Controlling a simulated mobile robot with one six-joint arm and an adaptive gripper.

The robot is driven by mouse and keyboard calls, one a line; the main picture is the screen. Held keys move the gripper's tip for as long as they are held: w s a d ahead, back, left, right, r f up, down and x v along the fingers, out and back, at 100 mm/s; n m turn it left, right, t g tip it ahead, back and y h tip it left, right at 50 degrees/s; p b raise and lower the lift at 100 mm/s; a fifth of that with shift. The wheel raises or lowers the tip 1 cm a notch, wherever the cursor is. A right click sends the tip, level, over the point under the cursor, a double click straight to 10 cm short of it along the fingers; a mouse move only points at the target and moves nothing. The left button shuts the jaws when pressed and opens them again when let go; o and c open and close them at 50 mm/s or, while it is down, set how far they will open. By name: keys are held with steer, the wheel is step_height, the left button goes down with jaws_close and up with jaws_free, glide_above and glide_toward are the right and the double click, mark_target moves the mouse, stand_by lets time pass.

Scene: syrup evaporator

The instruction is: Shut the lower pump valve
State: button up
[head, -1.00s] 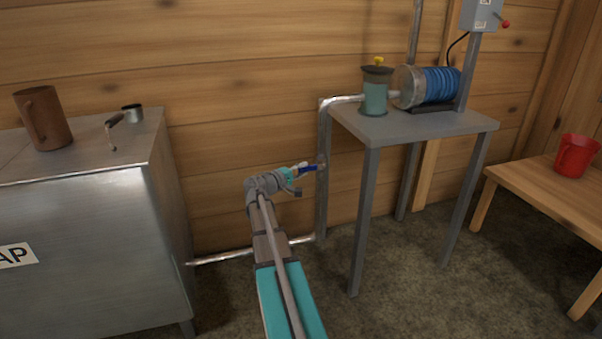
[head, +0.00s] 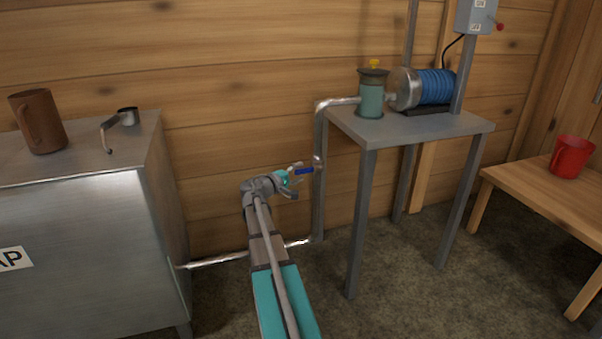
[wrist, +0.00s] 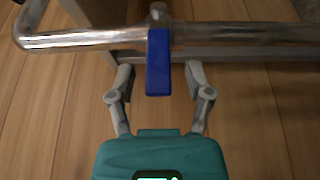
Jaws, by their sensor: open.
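The lower pump valve has a blue lever handle (head: 305,170) on the vertical metal pipe (head: 320,185) left of the pump stand. The lever sticks out to the left, across the pipe. In the wrist view the blue lever (wrist: 158,65) points from the pipe (wrist: 90,38) towards my gripper (wrist: 159,78). My gripper is open, with one finger on each side of the lever and a visible gap on both sides. In the head view my gripper (head: 294,178) is at the lever's free end. The valve body is mostly hidden behind the lever.
The grey pump stand (head: 455,127) carries a teal canister (head: 371,98) and a blue ribbed pump (head: 437,86). A metal cabinet (head: 80,225) stands at left, and a low pipe (head: 220,257) runs along the wall. A red jug (head: 571,157) sits on a wooden bench at right.

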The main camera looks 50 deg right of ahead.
steer(key=shift+a, duration=0.1)
steer(key=w+a, duration=0.2)
steer(key=a, duration=0.9)
steer(key=shift+a, duration=0.3)
stand_by(0.4)
steer(key=a+f+t+y+p, duration=0.35)
steer(key=a+y+p, duration=0.65)
steer(key=a, duration=1.4)
steer(key=s+a+r+n+y+p, duration=0.1)
steer(key=s+a+y+p, duration=0.25)
steer(key=a, duration=0.65)
steer(key=s+a+r+n+y+p, duration=0.15)
steer(key=a+y+p, duration=0.3)
steer(key=a, duration=0.65)
step_height(320, 180, up, 37)
steer(key=p, duration=3.6)
steer(key=shift+s+d+f+m, duration=0.15)
steer(key=shift+s+d+m, duration=0.1)
steer(key=shift+m, duration=0.1)
